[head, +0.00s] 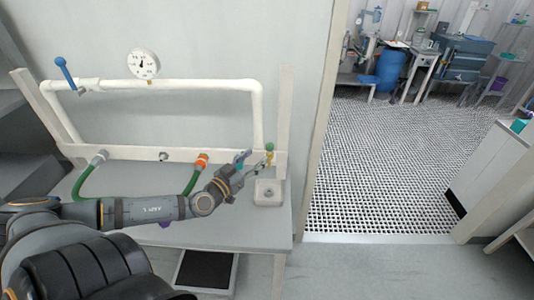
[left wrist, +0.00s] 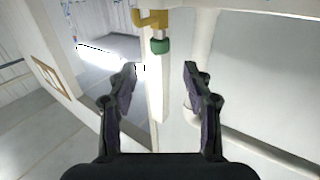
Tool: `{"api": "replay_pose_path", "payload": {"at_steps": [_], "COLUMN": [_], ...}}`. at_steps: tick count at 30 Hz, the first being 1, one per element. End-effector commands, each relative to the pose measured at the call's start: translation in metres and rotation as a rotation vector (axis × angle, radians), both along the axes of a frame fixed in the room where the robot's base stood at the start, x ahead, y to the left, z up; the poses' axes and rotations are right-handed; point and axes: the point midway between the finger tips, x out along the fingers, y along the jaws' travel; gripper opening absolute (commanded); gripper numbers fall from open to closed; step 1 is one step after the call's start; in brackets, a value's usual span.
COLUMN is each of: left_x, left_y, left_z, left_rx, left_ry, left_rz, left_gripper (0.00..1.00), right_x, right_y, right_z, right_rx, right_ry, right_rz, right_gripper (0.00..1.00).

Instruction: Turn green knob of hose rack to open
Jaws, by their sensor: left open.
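The hose rack (head: 190,84) is a white pipe frame on a bench. Its green knob (head: 270,147) sits on a small brass valve (head: 269,158) at the rack's right end. In the left wrist view the green knob (left wrist: 160,46) hangs from the brass fitting (left wrist: 151,19), beyond the fingertips and roughly centred between them. My left gripper (head: 250,162) is open and empty, just left of the valve; its two fingers also show spread in the left wrist view (left wrist: 160,72). It looks apart from the knob. My right gripper is not in view.
A blue-handled lever (head: 66,74) and a round gauge (head: 143,64) stand on the pipe. A green hose (head: 86,177) and an orange coupling (head: 201,160) lie behind my left arm. A pale block (head: 268,191) sits on the bench below the valve. Open floor lies right.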

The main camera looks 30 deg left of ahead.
Motion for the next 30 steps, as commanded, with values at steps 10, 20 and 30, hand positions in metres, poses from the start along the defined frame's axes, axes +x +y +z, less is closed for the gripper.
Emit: {"api": "replay_pose_path", "payload": {"at_steps": [10, 20, 30], "left_x": [0.054, 0.068, 0.068], "left_y": [0.003, -0.003, -0.003], "left_z": [0.003, 0.001, 0.000], "left_rx": [-0.008, -0.004, -0.001], "left_ry": [0.003, -0.002, -0.002], "left_rz": [0.015, -0.001, -0.001], "left_gripper": [0.50, 0.50, 0.35], "right_x": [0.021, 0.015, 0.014], "right_y": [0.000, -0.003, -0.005], "right_z": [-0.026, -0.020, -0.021], "right_rx": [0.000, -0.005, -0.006], "right_ry": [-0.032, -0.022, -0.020], "right_rz": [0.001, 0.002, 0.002], "right_gripper": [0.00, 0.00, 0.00]}}
